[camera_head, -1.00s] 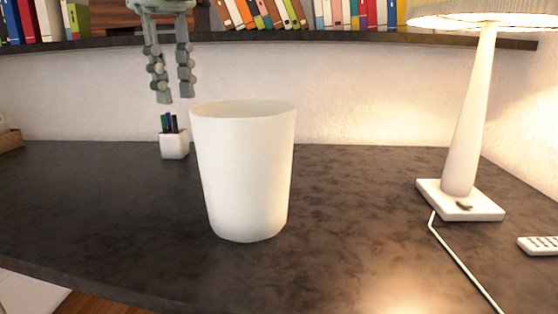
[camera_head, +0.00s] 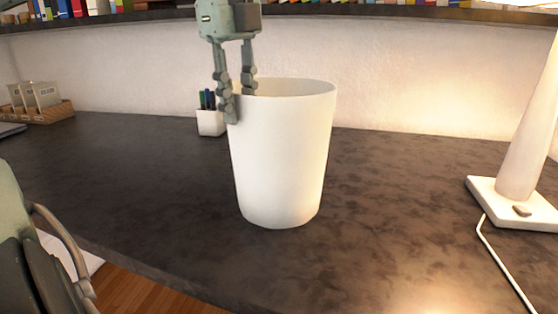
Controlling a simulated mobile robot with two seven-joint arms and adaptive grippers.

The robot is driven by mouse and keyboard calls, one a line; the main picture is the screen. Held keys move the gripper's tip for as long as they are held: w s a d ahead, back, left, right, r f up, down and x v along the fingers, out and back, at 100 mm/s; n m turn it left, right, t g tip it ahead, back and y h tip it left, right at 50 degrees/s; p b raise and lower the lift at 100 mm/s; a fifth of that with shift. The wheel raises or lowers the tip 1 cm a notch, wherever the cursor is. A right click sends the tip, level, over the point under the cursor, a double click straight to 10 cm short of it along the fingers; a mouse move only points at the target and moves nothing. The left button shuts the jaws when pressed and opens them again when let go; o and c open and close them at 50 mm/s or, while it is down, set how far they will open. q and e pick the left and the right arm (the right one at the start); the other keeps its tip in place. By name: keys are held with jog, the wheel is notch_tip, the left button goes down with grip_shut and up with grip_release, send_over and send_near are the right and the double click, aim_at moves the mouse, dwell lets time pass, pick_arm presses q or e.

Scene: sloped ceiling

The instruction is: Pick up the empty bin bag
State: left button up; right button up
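A plain white bin (camera_head: 280,160), round and open at the top, stands upright on the dark desk. No separate bag can be made out; the inside of the bin is mostly hidden. I cannot tell whether either finger touches the bin.
A white pen cup (camera_head: 210,123) stands just behind the bin to the left. A white lamp base (camera_head: 512,203) with its cord is at the right. A wooden card tray (camera_head: 52,112) is at the far left. The dark desk (camera_head: 130,180) is clear left of the bin.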

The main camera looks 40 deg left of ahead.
pick_arm(q)
jog(key=shift+c, duration=0.2)
grip_shut()
jog(key=shift+r, duration=0.1)
